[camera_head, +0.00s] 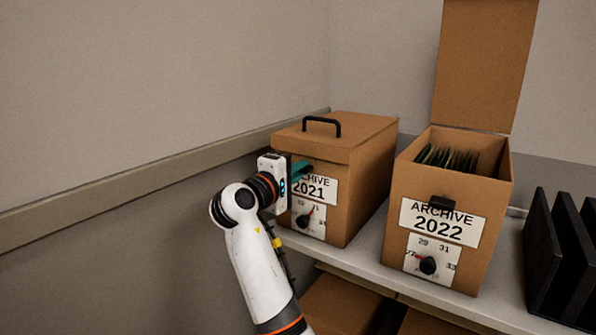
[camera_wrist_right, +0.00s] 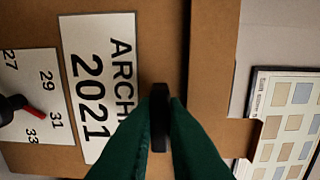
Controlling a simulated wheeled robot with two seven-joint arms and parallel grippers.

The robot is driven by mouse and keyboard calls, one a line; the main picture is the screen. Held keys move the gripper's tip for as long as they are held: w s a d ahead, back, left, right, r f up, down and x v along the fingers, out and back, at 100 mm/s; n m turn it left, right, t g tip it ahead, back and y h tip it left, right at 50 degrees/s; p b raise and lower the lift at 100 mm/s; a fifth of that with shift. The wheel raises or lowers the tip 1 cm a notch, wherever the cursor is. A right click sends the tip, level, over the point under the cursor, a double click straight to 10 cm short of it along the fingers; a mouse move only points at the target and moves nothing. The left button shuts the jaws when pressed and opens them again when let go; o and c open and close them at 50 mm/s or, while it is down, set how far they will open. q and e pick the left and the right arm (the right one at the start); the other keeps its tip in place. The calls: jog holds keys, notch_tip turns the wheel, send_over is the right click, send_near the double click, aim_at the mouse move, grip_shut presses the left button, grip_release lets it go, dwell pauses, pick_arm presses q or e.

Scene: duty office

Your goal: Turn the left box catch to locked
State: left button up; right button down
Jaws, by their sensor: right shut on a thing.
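The left box, a brown carton labelled ARCHIVE 2021 (camera_head: 362,185), stands on the shelf with its lid down. Its catch is a small black piece (camera_wrist_right: 160,105) on the front, beside the label and near the lid edge. My right gripper (camera_head: 303,170) is at the upper front of this box. In the wrist view its green fingers (camera_wrist_right: 160,130) are shut on the black catch. In the head view the gripper hides the catch. Whether the catch sits at locked cannot be told. My left gripper is not in view.
A black dial knob with a red pointer (camera_head: 304,221) sits below the label. A black handle (camera_head: 322,126) stands on the lid. The ARCHIVE 2022 box (camera_head: 400,240) stands open at right, with files inside. Black upright holders (camera_head: 556,255) are farther right. A wall rail (camera_head: 120,189) runs at left.

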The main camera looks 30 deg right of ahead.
jog(key=shift+m, duration=0.3)
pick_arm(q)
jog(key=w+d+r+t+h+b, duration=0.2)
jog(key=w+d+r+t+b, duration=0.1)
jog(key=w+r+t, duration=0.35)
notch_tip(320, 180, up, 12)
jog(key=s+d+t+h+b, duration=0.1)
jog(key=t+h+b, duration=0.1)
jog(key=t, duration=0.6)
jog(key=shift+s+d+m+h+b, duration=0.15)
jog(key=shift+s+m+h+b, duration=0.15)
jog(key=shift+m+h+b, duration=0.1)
pick_arm(e)
jog(key=shift+f+m, duration=0.15)
jog(key=shift+m, duration=8.65)
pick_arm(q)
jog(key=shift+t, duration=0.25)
pick_arm(e)
jog(key=c, duration=1.5)
grip_release()
